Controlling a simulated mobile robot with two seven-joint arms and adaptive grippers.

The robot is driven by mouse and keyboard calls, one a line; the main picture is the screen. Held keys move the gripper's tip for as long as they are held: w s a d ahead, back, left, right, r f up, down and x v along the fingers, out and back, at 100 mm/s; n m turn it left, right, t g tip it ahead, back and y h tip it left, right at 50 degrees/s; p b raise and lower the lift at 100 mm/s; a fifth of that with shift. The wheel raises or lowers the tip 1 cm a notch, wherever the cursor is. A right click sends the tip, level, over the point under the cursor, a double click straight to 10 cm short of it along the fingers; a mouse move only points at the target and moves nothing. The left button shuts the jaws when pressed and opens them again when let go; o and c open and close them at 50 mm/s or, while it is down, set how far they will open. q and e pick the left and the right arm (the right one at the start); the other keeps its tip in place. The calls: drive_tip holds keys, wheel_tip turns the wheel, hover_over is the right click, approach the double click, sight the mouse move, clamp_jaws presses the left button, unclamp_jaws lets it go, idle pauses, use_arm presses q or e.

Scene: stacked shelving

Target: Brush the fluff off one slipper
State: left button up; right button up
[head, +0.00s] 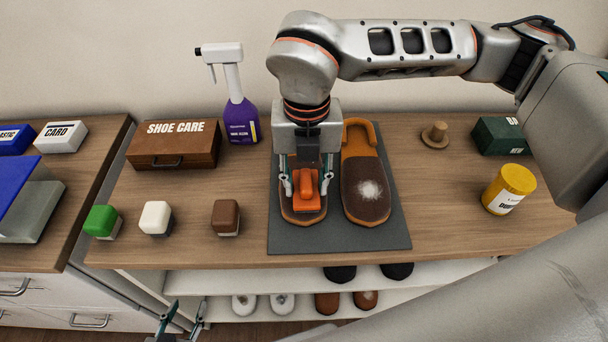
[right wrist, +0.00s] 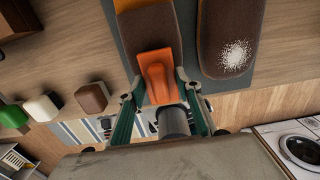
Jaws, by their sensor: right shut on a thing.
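Two brown slippers with orange trim lie side by side on a dark grey mat (head: 390,236). The right slipper (head: 362,180) has a white fluff patch (head: 370,190) near its toe, also clear in the right wrist view (right wrist: 236,55). The left slipper (head: 312,216) is partly hidden by my gripper; its visible brown part (right wrist: 150,30) shows no white patch. My right gripper (head: 306,188) is shut on an orange brush (right wrist: 157,72) over the left slipper; whether it touches cannot be told. My left gripper (head: 184,318) is low at the front, empty, its fingers apart.
Behind stand a shoe care box (head: 175,146) and a purple spray bottle (head: 240,118). Green (head: 101,221), white (head: 156,217) and brown (head: 226,216) blocks line the front left. A yellow jar (head: 508,189) stands right. Shoes (head: 326,302) sit on shelves below.

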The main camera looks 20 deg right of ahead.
sight(301, 169)
drive_tip(key=shift+w+f, duration=0.15)
drive_tip(key=shift+w, duration=0.75)
drive_tip(key=shift+c, duration=0.4)
drive_tip(key=shift+w+b, duration=0.3)
drive_tip(key=shift+w, duration=0.5)
drive_tip(key=shift+s+r, duration=0.2)
drive_tip(key=shift+s, duration=0.85)
drive_tip(key=shift+s+f, duration=0.15)
drive_tip(key=shift+s, duration=0.6)
drive_tip(key=shift+w+f, duration=0.15)
drive_tip(key=shift+w, duration=0.8)
drive_tip(key=shift+w+b, duration=0.3)
drive_tip(key=shift+w, duration=0.6)
drive_tip(key=shift+c, duration=0.4)
